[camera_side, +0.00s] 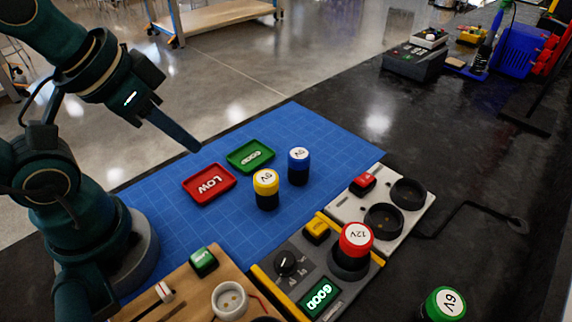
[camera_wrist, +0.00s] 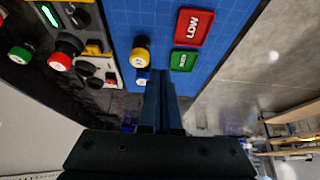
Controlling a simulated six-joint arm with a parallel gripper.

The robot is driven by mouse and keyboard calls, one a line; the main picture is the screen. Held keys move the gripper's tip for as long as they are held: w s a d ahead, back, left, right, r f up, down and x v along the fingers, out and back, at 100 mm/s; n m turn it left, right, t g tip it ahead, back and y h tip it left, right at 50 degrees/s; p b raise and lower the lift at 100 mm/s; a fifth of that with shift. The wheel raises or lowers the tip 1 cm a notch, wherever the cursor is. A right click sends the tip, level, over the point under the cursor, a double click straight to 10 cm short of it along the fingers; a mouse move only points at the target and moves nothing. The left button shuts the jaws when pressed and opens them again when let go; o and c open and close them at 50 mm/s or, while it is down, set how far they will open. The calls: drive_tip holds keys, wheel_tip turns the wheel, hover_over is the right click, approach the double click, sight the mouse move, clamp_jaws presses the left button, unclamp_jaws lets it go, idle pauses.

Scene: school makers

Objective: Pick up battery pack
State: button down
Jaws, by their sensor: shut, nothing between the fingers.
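Several battery packs are in view, each a black cylinder with a coloured top. The yellow pack (camera_side: 266,189) and the blue pack (camera_side: 299,166) stand upright on the blue mat (camera_side: 323,131). The red 12V pack (camera_side: 355,246) stands on the grey tester, whose screen (camera_side: 320,297) reads GOOD. The green 6V pack (camera_side: 444,303) is at the bottom right, partly cut off. My gripper (camera_side: 196,148) is shut and empty, above the mat's far left side, apart from every pack.
A red LOW tray (camera_side: 209,184) and a green tray (camera_side: 250,156) lie on the mat. A white holder (camera_side: 404,226) with round black sockets is beside the tester. A wooden board (camera_side: 178,288) with parts lies at the front. The mat's far right part is clear.

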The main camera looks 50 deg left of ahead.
drive_tip(key=shift+c, duration=1)
unclamp_jaws()
